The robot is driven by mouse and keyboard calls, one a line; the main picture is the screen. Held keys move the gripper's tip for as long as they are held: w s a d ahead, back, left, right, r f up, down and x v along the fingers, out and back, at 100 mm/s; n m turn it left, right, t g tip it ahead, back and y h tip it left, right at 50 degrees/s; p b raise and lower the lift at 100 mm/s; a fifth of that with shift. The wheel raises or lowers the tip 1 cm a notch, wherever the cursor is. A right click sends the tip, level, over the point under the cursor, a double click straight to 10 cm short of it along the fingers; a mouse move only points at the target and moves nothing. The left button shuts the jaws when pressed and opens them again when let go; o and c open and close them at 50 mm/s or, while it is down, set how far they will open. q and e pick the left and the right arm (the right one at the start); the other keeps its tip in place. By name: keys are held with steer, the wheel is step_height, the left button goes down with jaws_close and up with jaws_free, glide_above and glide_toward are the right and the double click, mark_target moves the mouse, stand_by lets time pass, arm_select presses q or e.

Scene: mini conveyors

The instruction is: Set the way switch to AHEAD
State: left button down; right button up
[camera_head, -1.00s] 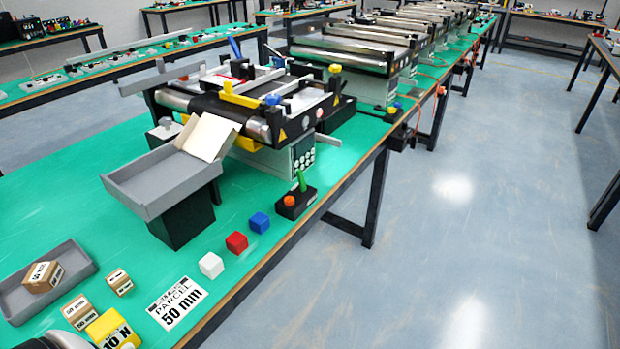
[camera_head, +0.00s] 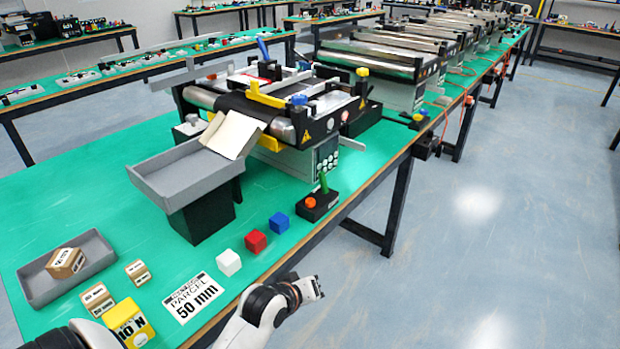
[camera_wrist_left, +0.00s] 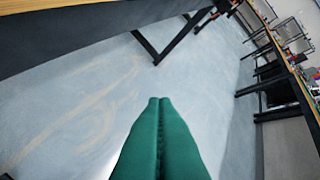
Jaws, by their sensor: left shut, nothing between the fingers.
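A small black box (camera_head: 315,208) with an upright green lever (camera_head: 324,183) and an orange knob (camera_head: 310,203) stands at the table's right edge, below the conveyor. It looks like the way switch. The lever leans slightly left in the picture; its lettering is too small to read. My left arm comes in at the bottom, its wrist out past the table edge, apart from the box. In the left wrist view my left gripper (camera_wrist_left: 160,100) shows green fingers shut together, empty, over the floor. My right gripper is not in view.
The floor at right is clear.

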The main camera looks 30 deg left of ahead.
arm_select(q)
steer(key=w+a+r+n+t+y, duration=0.1)
steer(key=w+a+r+n+t, duration=0.2)
steer(key=w+a+r+n, duration=0.3)
steer(key=n+t+y, duration=0.3)
steer(key=n, duration=0.6)
glide_toward(323, 183)
steer(key=s+a+r, duration=0.2)
steer(key=a, duration=0.1)
steer(key=x, duration=1)
steer(key=shift+r, duration=0.1)
